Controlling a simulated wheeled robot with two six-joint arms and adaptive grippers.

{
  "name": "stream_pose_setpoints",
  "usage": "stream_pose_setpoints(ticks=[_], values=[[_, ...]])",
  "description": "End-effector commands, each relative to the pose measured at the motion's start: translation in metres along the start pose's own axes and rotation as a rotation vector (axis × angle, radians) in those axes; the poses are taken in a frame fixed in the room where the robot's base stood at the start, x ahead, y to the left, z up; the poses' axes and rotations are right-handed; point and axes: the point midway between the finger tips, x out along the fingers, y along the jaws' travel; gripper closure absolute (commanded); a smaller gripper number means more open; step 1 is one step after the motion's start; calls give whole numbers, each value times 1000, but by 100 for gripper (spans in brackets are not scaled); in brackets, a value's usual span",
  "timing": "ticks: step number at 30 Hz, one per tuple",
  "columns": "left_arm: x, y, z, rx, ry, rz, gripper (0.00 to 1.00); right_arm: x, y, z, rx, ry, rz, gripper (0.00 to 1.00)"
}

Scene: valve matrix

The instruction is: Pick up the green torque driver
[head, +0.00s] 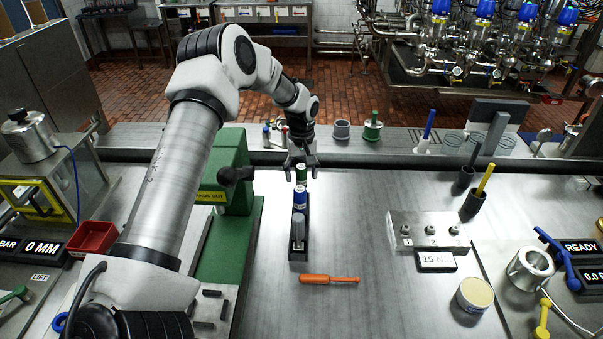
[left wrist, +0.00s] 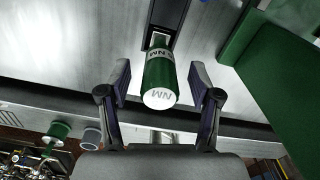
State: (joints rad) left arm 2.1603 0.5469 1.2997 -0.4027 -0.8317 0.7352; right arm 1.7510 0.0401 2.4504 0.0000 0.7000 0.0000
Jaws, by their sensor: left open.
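The green torque driver (head: 301,173) stands in the far end of a dark narrow rack (head: 298,254) on the steel bench. A blue driver (head: 299,199) and a grey one (head: 298,230) stand nearer in the same rack. My left gripper (head: 301,168) is open at the green driver. In the left wrist view, the green driver (left wrist: 160,77) with its white "NM" end lies between the two spread fingers (left wrist: 160,88), with a gap on each side. The driver's lower part is hidden in the rack. My right gripper is not in view.
An orange screwdriver (head: 330,279) lies in front of the rack. A green machine (head: 232,195) stands close on the left. A numbered metal block (head: 428,230) and a cream-topped tin (head: 474,295) are to the right. The bench between rack and block is clear.

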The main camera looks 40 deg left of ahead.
Motion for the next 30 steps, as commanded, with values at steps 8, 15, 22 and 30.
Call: stream_pose_setpoints(ticks=[8,15,22,30], values=[[7,0,0,0,0,1,43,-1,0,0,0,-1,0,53],[7,0,0,0,0,0,100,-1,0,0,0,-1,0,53],[6,0,0,0,1,1,100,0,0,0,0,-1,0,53],[-37,1,-1,1,4,5,100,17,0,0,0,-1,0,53]])
